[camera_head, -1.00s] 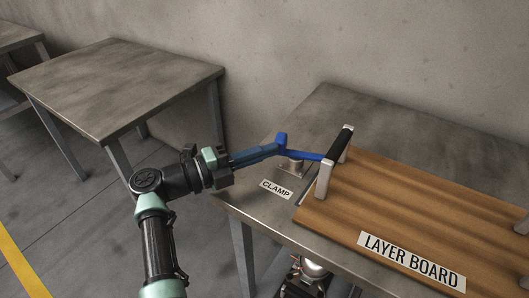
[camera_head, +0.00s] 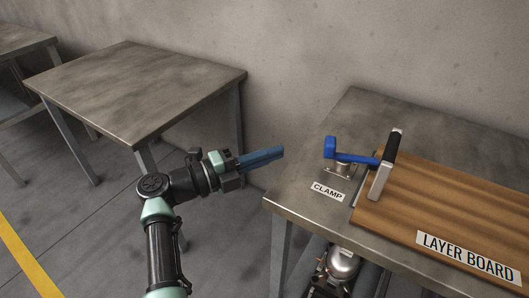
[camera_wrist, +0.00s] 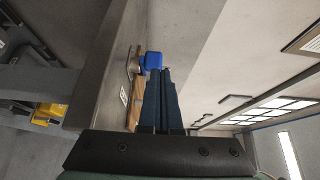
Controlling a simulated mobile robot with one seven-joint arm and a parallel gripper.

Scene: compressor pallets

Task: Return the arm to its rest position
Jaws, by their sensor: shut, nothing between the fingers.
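My gripper (camera_head: 262,157) is shut and empty, its blue fingers together, in the gap between the two tables. In the wrist view the fingers (camera_wrist: 162,88) lie side by side. The blue clamp handle (camera_head: 352,157) stands on its metal base (camera_head: 338,170) on the right table, apart from my fingertips and to their right. Its blue end also shows in the wrist view (camera_wrist: 153,61), just beyond the fingertips. My arm reaches up from the bottom of the head view and bends right at the elbow.
The right table (camera_head: 300,205) carries a CLAMP label (camera_head: 328,191) and a wooden layer board (camera_head: 430,212) with a black-grip handle (camera_head: 386,163). A bare table (camera_head: 140,88) stands at the left. A compressor (camera_head: 342,265) shows below the right table's front edge. Open floor lies around my arm.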

